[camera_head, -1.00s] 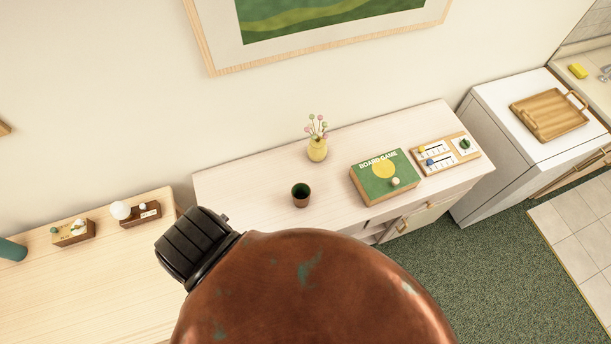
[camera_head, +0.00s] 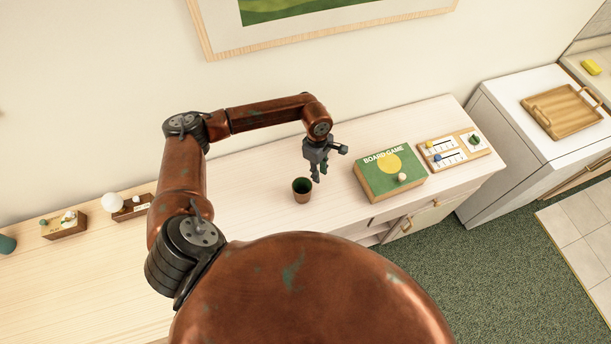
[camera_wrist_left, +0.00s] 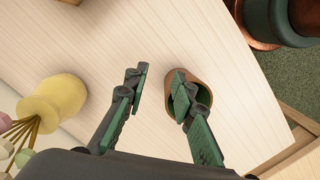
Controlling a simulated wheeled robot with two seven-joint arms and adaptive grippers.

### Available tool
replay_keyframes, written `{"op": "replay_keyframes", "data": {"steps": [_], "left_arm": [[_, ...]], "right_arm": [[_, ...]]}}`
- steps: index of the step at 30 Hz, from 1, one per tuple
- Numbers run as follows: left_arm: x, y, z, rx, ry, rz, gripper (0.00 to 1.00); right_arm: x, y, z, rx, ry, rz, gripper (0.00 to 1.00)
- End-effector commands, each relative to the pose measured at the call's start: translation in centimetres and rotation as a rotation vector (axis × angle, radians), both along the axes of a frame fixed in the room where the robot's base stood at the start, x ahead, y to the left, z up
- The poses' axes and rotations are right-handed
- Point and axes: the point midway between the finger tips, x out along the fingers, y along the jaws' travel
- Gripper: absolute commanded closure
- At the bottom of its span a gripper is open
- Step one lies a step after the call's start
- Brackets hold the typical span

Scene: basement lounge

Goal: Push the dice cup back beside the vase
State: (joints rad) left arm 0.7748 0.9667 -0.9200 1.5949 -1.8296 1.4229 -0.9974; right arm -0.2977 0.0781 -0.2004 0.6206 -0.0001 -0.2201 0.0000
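The dice cup (camera_head: 302,196), brown with a dark green inside, stands upright on the pale cabinet top (camera_head: 255,205). It also shows in the wrist view (camera_wrist_left: 208,82), right of centre. The vase (camera_wrist_left: 52,103) is yellow and holds round-headed stems; it shows at left in the wrist view, and my arm and gripper hide it in the head view. My left gripper (camera_head: 319,177) points down close to the cup's right side. Its fingers (camera_wrist_left: 160,80) are apart with nothing between them. One finger overlaps the cup's mouth in the wrist view; I cannot tell whether it touches. My right gripper is not in view.
A green board game box (camera_head: 385,182) lies right of the gripper, with a wooden game board (camera_head: 455,152) beyond it. The cabinet's front edge is close to the cup. A lower wooden surface at left holds small boxes (camera_head: 67,226). A wall stands behind.

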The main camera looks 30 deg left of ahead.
Motion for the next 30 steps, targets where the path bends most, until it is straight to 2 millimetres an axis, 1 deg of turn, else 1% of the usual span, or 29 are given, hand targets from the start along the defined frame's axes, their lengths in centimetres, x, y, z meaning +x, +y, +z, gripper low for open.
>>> {"op": "replay_keyframes", "data": {"steps": [1,3,4,8,15,18,20,23,30], "left_arm": [[-0.2,1.5,0.2,0.050,-0.005,-0.040,0.76],[-1.1,2.9,0.0,0.096,0.007,-0.093,0.76],[-1.5,3.1,-0.2,0.107,0.014,-0.109,0.76],[-2.0,3.6,-0.4,0.122,0.022,-0.134,0.76],[-2.1,3.6,-0.5,0.120,0.023,-0.132,0.76],[-2.1,3.6,-0.9,0.119,0.024,-0.131,0.76],[-2.2,3.6,-1.4,0.119,0.025,-0.131,0.76],[-2.4,3.6,-2.7,0.119,0.027,-0.129,0.76],[-2.6,3.6,-6.3,0.118,0.027,-0.129,0.76]], "right_arm": [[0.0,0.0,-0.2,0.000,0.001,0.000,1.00],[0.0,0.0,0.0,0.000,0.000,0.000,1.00],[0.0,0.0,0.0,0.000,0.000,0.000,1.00],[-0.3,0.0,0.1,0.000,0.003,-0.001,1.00],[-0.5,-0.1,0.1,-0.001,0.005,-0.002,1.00],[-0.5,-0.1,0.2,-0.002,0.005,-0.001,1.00],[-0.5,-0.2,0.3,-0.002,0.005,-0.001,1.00],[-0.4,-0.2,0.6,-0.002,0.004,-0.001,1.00],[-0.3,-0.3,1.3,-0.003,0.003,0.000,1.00]]}}
